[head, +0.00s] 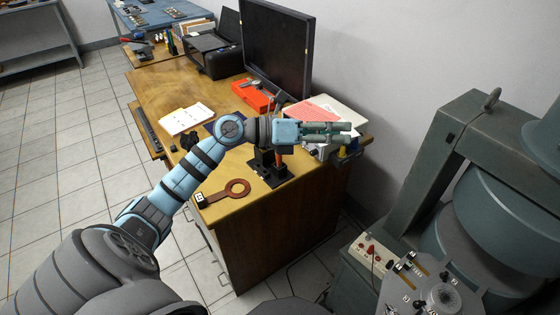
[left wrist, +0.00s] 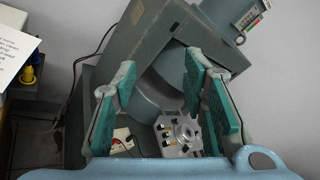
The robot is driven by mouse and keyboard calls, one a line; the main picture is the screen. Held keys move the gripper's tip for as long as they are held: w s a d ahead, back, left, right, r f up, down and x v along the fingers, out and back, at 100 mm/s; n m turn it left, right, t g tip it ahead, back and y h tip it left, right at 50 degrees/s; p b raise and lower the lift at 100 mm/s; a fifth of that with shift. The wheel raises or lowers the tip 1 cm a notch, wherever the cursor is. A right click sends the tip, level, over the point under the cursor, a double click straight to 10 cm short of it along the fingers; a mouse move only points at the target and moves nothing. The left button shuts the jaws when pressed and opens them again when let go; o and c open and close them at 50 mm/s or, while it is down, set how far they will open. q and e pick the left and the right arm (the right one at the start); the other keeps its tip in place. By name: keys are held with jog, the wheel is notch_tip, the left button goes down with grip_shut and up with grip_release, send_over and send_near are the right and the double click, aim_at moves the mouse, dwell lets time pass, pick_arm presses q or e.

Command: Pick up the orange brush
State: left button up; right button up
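My left gripper (head: 342,132) reaches right above the near right end of the wooden desk, pointing past its edge. In the left wrist view the left gripper (left wrist: 162,72) is open, with its teal finger pads apart and nothing between them. Below my left wrist a black holder (head: 268,168) stands on the desk. A small orange piece (head: 278,158) shows at it, partly hidden by my arm; I cannot tell whether it is the orange brush. No brush shows clearly in the left wrist view. My right gripper is not in view.
A large grey-green magnet machine (head: 425,160) stands right of the desk and fills the left wrist view (left wrist: 150,50).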

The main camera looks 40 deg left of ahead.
pick_arm(q)
jog(key=s+a+f+m+g+y, duration=0.1)
jog(key=s+a+f+g+y, duration=0.3)
jog(key=a, duration=0.6)
jog(key=a+m+g+y, duration=0.1)
jog(key=a+g+y, duration=0.1)
jog(key=a+y, duration=0.55)
jog(key=h+b, duration=0.2)
send_over(279, 160)
jog(key=f, duration=1.1)
jog(key=shift+w+a+f, duration=0.15)
jog(key=shift+w+a, duration=0.1)
jog(key=shift+w, duration=0.05)
jog(key=shift+w+f, duration=0.1)
jog(key=shift+w, duration=0.05)
grip_shut()
